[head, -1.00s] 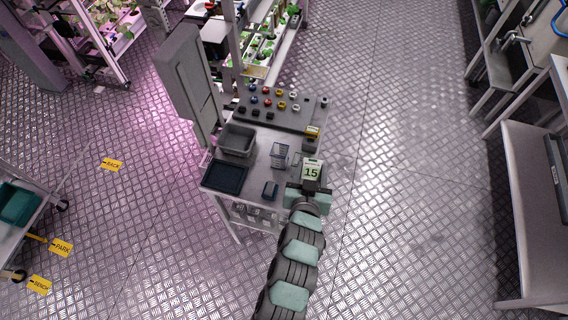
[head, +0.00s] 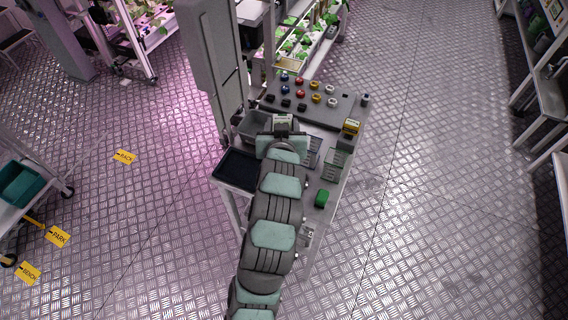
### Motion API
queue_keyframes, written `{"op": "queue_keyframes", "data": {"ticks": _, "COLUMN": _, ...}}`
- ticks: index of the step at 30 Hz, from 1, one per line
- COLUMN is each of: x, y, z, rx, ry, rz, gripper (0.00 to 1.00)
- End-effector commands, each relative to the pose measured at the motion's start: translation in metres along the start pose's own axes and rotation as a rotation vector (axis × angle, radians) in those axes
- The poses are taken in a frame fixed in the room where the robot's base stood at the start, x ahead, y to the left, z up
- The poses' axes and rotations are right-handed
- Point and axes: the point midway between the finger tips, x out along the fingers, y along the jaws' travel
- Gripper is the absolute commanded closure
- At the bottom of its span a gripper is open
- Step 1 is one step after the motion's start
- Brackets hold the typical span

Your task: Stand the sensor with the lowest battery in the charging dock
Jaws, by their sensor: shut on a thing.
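My gripper (head: 282,136) is over the table, in front of the grey bin (head: 248,124), seen from behind. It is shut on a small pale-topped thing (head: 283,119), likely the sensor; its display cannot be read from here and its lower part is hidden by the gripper. Two slotted holders stand to the right, one partly behind the gripper (head: 314,146) and one beside it (head: 336,158). A yellow-topped dark device (head: 351,126) stands at the right edge. I cannot tell which of these is the charging dock.
A dark tray (head: 237,168) lies at the table's left front. A grey panel (head: 310,102) with several coloured knobs is at the back. A tall grey post (head: 208,60) rises at the left.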

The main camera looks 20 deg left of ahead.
Motion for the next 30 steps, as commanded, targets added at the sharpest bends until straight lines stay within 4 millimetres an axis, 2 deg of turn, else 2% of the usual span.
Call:
{"op": "queue_keyframes", "data": {"ticks": 1, "x": 0.006, "y": 0.000, "z": 0.018, "rx": 0.001, "ry": -0.010, "rz": 0.000, "gripper": 0.94}}
{"op": "queue_keyframes", "data": {"ticks": 7, "x": 0.027, "y": 0.001, "z": 0.069, "rx": 0.001, "ry": -0.010, "rz": 0.000, "gripper": 0.94}}
{"op": "queue_keyframes", "data": {"ticks": 12, "x": 0.040, "y": 0.001, "z": 0.099, "rx": 0.001, "ry": -0.001, "rz": 0.001, "gripper": 0.94}}
{"op": "queue_keyframes", "data": {"ticks": 15, "x": 0.045, "y": 0.001, "z": 0.111, "rx": -0.001, "ry": -0.003, "rz": 0.001, "gripper": 0.94}}
{"op": "queue_keyframes", "data": {"ticks": 20, "x": 0.049, "y": 0.001, "z": 0.118, "rx": -0.001, "ry": 0.001, "rz": 0.002, "gripper": 0.94}}
{"op": "queue_keyframes", "data": {"ticks": 27, "x": 0.061, "y": 0.001, "z": 0.149, "rx": 0.000, "ry": -0.002, "rz": 0.001, "gripper": 0.94}}
{"op": "queue_keyframes", "data": {"ticks": 30, "x": 0.062, "y": 0.001, "z": 0.150, "rx": 0.000, "ry": 0.001, "rz": 0.002, "gripper": 0.94}}
